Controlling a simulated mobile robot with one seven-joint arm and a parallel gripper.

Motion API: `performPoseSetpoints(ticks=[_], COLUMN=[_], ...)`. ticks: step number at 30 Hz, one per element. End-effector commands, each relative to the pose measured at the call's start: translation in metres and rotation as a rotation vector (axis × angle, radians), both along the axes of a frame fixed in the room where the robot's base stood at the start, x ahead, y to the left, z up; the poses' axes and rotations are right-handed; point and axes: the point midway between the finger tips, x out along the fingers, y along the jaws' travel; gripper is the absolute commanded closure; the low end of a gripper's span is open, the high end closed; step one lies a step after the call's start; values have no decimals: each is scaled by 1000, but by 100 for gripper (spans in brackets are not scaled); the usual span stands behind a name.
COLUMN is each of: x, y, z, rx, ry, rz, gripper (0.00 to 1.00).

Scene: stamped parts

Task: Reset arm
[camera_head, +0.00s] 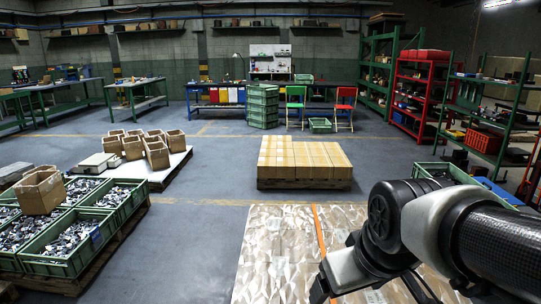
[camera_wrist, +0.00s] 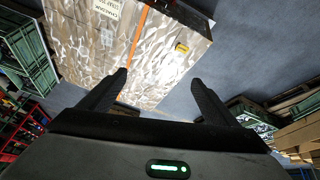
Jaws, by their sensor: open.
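My arm reaches in from the right edge of the head view, over a large box wrapped in crinkled film with an orange strap (camera_head: 275,250). In the head view the gripper's fingers are largely hidden at the bottom edge. In the wrist view my gripper (camera_wrist: 160,85) has its two dark fingers spread apart with nothing between them. The wrapped box (camera_wrist: 90,45) shows beyond the fingers, with a white label and a yellow label on it. I see no contact between the fingers and the box.
Green crates of metal parts (camera_head: 65,245) stand on a pallet at the left. Open cardboard boxes (camera_head: 133,147) are behind them. A pallet of closed cartons (camera_head: 300,160) stands mid-floor. Shelves (camera_head: 420,90) line the right. Grey floor (camera_head: 215,190) between the pallets is clear.

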Motion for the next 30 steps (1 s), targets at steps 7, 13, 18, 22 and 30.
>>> performPoseSetpoints(ticks=[7, 13, 18, 22, 30], x=[-49, -56, -56, -56, -56], y=[-8, -8, -8, -8, -8], z=[25, 69, 111, 154, 239], rx=[87, 99, 99, 98, 98], ry=[-27, -22, -23, -23, -23], rz=[-220, -250, -248, -247, -246], gripper=[17, 17, 17, 17, 17])
